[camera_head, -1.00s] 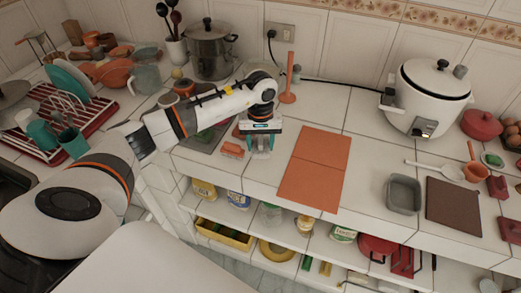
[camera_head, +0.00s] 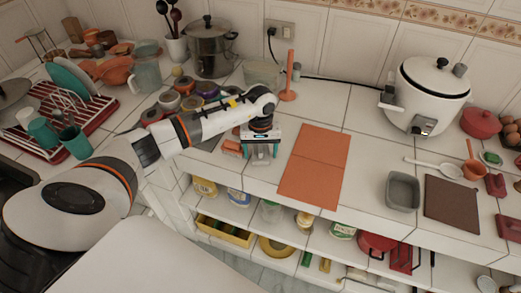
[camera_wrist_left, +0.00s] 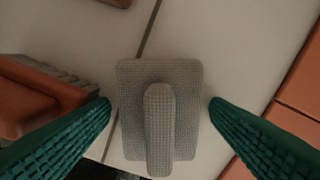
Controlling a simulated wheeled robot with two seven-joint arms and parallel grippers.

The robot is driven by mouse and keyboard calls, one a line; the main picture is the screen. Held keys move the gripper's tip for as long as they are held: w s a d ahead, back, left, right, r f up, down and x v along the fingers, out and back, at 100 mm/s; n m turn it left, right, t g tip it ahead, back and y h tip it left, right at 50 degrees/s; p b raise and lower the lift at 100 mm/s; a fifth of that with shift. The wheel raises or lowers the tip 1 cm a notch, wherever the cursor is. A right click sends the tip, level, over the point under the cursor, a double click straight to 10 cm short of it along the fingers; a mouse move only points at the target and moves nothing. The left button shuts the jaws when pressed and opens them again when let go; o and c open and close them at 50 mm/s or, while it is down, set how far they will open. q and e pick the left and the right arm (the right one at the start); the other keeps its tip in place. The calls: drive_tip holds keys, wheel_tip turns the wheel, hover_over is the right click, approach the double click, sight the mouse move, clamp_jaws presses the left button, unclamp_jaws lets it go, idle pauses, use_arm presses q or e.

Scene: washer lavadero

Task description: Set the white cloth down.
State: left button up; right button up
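The white cloth (camera_wrist_left: 130,110) shows in the left wrist view as a pale grey, woven-textured flat piece with a raised ridge along its middle. It appears to lie on the tiled counter. My left gripper (camera_head: 260,157) is at the counter's front part, left of the orange mat. In the left wrist view its green fingers (camera_wrist_left: 160,104) are spread on either side of the cloth, with gaps between them and its edges. In the head view I cannot make out the cloth at the gripper. My right gripper is not in view.
An orange-brown brush (camera_head: 231,148) lies close left of the left gripper. The orange mat (camera_head: 314,167) is close on its right. Several jars (camera_head: 187,87) and a clear container (camera_head: 261,72) stand behind my arm. A shelf (camera_head: 285,228) with goods is below the counter.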

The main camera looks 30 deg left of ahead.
sight(261, 148)
use_arm(q)
drive_tip(key=shift+r+p, duration=0.25)
drive_tip(key=shift+p, duration=0.05)
drive_tip(key=shift+r+b, duration=0.3)
drive_tip(key=shift+b, duration=0.1)
wheel_tip(261, 148, up, 10)
drive_tip(key=b, duration=0.2)
drive_tip(key=shift+f+b, duration=0.15)
drive_tip(key=shift+b, duration=0.25)
drive_tip(key=shift+r, duration=0.75)
